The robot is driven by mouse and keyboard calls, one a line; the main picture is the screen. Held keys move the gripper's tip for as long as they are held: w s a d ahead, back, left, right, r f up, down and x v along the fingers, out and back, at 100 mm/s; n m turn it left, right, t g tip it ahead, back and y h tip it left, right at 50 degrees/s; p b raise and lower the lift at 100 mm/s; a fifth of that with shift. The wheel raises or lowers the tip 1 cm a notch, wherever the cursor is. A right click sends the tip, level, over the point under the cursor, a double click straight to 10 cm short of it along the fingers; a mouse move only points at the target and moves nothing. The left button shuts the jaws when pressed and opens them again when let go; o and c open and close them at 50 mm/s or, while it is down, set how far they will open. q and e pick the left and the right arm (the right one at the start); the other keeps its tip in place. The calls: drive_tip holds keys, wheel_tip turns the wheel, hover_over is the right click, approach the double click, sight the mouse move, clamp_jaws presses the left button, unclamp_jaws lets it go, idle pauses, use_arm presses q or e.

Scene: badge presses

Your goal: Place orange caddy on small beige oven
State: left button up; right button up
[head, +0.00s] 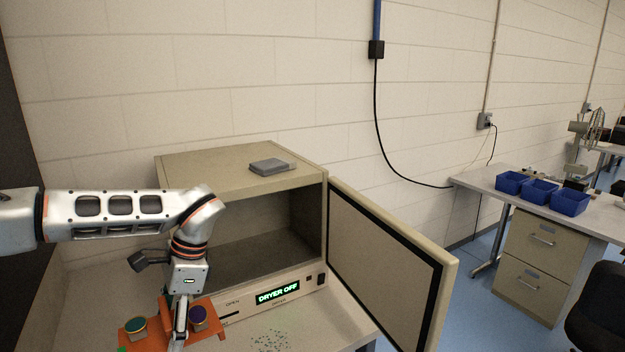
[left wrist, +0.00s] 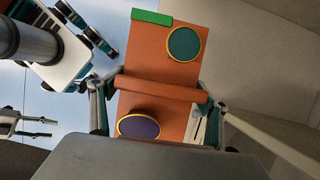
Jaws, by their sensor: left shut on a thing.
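The orange caddy (head: 206,313) is at the lower left of the head view, in front of the oven's left part. It carries a round piece with a teal top (head: 135,326) and one with a purple top (head: 198,315), both gold-rimmed. My left gripper (head: 181,318) is shut on the caddy's middle. In the left wrist view the caddy (left wrist: 150,62) shows its crossbar between the fingers, with a green strip at one end. The small beige oven (head: 225,179) stands behind, its door (head: 385,260) swung open to the right. Its display reads DRYER OFF.
A flat grey block (head: 272,166) lies on the oven's top, right of centre; the rest of the top is bare. The oven's cavity looks empty. Small specks (head: 270,341) lie on the surface before it. Blue bins (head: 540,191) stand on a far bench.

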use_arm(q)
drive_tip(key=s+d+r, duration=0.2)
drive_tip(key=s+d, duration=0.2)
drive_tip(key=s, duration=0.3)
drive_tip(key=shift+d+n, duration=0.2)
drive_tip(key=shift+n, duration=0.1)
